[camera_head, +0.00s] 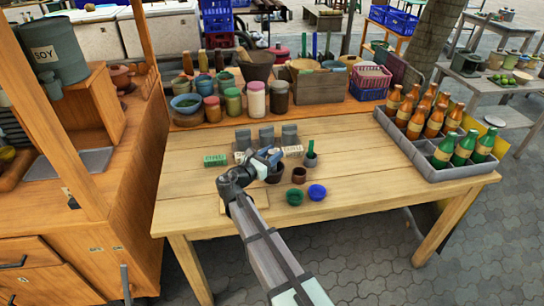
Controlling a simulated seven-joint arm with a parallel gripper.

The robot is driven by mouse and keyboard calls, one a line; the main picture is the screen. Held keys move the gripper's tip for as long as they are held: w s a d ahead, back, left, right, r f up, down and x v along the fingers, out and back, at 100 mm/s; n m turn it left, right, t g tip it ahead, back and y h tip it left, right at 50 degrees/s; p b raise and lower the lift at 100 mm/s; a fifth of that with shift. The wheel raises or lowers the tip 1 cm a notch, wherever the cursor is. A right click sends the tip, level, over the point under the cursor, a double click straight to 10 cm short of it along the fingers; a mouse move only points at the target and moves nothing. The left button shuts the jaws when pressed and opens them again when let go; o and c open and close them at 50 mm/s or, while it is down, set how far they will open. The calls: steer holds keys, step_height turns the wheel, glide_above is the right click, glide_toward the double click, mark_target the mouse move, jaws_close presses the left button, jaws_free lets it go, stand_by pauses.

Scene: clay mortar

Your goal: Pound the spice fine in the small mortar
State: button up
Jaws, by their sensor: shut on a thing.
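My gripper (272,158) is over the middle of the wooden table, with its wrist to the left. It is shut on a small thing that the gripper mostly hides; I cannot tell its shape. A dark brown mortar-like vessel (275,175) stands just below the gripper, partly covered by it. I cannot tell whether the held thing reaches into it. A small brown pot (299,175) stands to its right. A small grey vessel (311,160) with a green stick upright in it stands farther right. The spice cannot be made out.
A green bowl (294,197) and a blue bowl (317,192) stand in front. A bottle crate (408,150) fills the right end. Jars (256,99) line the back shelf. The table's right middle (365,165) is clear.

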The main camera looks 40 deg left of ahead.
steer(key=shift+r, duration=4.65)
